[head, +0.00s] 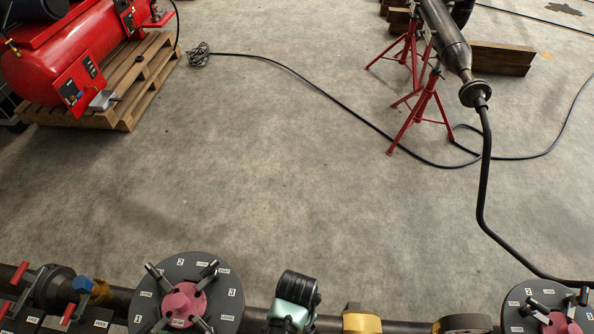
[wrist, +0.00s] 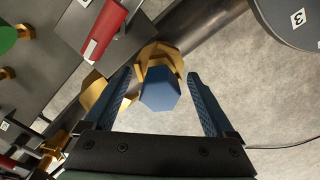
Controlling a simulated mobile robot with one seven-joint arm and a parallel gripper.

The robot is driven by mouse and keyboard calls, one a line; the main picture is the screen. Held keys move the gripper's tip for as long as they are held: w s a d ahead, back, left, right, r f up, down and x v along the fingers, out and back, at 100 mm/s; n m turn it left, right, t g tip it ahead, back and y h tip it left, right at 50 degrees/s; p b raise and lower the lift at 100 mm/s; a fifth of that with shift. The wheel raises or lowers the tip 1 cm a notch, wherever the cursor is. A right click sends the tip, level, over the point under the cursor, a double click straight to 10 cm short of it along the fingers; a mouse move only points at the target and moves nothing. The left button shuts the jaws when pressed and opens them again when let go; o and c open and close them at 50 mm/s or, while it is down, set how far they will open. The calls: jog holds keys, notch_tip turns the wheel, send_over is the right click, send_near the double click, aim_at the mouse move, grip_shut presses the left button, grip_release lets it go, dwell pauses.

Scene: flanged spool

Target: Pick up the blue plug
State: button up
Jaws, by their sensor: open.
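The blue plug (head: 82,285) sits by a brass fitting on the dark pipe at the lower left of the head view. In the wrist view the blue plug (wrist: 160,92) is a faceted blue block against a brass fitting (wrist: 160,58). My gripper (wrist: 159,75) is open, with one dark blue finger on each side of the plug in the picture. Gaps show between the plug and both fingers. I cannot tell how far down the fingertips reach beside it. My fingers cannot be made out in the head view.
A red handle (wrist: 104,30) and a green round part (wrist: 6,36) are near the plug. A numbered black disc (head: 222,272) with a pink hub stands to its right. A red tank (head: 60,60) rests on a pallet (head: 140,90). Red stands (head: 425,105) hold a pipe.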

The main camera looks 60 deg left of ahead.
jog(key=shift+f, duration=0.45)
grip_shut()
